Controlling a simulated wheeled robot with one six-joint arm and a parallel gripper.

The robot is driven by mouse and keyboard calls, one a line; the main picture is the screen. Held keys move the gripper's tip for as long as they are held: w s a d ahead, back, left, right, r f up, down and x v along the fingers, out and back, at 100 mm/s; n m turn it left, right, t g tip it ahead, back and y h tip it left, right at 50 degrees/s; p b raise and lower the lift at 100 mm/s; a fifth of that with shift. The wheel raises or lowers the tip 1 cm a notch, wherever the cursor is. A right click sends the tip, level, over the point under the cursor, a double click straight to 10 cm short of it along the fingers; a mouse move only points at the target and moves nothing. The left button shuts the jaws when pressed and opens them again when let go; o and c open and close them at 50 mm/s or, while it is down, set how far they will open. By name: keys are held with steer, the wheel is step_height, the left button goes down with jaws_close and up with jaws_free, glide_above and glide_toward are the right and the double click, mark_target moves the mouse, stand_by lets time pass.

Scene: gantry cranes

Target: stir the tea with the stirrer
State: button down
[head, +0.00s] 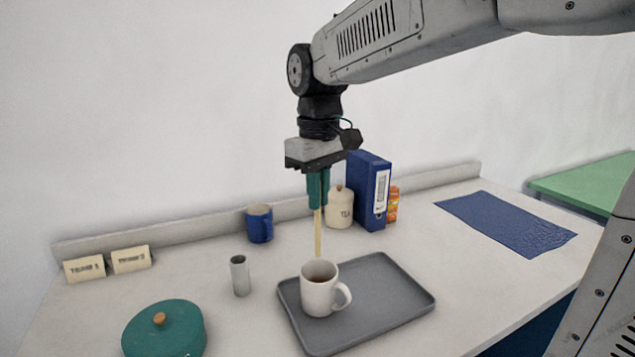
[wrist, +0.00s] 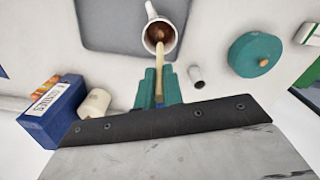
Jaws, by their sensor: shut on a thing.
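My gripper (head: 318,203) has teal fingers and points down, shut on a thin wooden stirrer (head: 318,232). The stirrer hangs upright below the fingers. The white mug (head: 318,297) with brown tea (head: 320,278) stands upright on the grey tray, handle to the right. In the head view the stirrer's lower end shows just above the mug's back rim. In the wrist view the stirrer (wrist: 160,78) runs from the fingers (wrist: 159,88) to over the mug's opening (wrist: 160,35). I cannot tell how far its tip is from the tea.
The grey tray (head: 395,297) lies on the pale counter. Around it are a grey cup (head: 240,276), teal lidded pot (head: 164,330), blue mug (head: 260,224), tea canister (head: 340,208), blue binder (head: 368,190) and two name cards (head: 131,260). A blue mat (head: 505,222) lies right.

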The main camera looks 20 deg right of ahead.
mark_target(317, 248)
steer(key=shift+f, duration=5.85)
steer(key=shift+a, duration=0.1)
